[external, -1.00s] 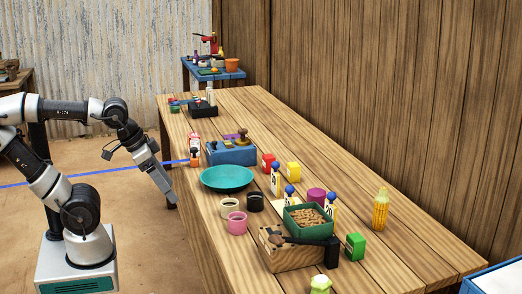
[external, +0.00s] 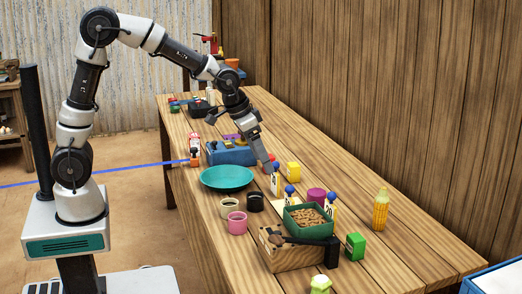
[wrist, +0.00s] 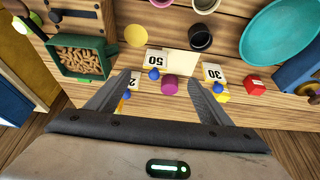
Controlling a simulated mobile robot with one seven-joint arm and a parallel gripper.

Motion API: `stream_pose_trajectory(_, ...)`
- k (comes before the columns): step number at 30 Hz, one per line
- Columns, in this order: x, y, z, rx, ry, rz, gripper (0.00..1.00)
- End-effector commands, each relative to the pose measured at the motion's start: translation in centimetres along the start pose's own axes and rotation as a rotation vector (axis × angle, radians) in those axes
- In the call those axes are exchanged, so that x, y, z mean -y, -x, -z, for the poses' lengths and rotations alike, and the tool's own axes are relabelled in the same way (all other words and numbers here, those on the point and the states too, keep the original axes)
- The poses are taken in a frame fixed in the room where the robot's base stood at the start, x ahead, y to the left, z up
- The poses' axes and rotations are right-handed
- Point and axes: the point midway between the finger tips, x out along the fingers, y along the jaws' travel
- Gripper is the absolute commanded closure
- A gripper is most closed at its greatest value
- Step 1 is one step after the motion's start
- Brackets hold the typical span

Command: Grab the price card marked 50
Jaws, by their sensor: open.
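The price card marked 50 (wrist: 157,57) shows near the middle of the wrist view, its number upside down. A blue knob (wrist: 154,74) is at its lower edge. In the external view, the middle blue-knobbed card (external: 290,197) appears to be this one, partly hidden by the green box. A card marked 30 (wrist: 213,72) is to its right in the wrist view, and another card (wrist: 127,82), partly covered by the left finger, is to its left. My gripper (wrist: 160,79) is open and empty. Its fingers reach down on either side of the 50 card in the picture; the height gap is unclear.
A magenta cylinder (wrist: 168,87) is close to the 50 card. A green box of peanuts (wrist: 83,57) is to the left, and a teal plate (wrist: 280,32) to the right. A black cup (wrist: 200,38), red block (external: 267,164) and yellow block (external: 293,171) are nearby.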

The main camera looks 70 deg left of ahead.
Motion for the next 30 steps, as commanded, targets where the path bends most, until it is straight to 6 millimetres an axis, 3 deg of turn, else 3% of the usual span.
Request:
stream_pose_trajectory(3, -0.1, -1.2, 1.1, 0.009, -0.001, -0.001, 0.27)
stream_pose_trajectory(8, -0.1, -3.5, 1.1, 0.012, -0.001, -0.001, 0.27)
stream_pose_trajectory(21, -0.2, -12.4, 1.1, 0.011, -0.001, -0.001, 0.27)
stream_pose_trajectory(30, -0.4, -14.7, 1.2, 0.01, -0.002, -0.001, 0.27)
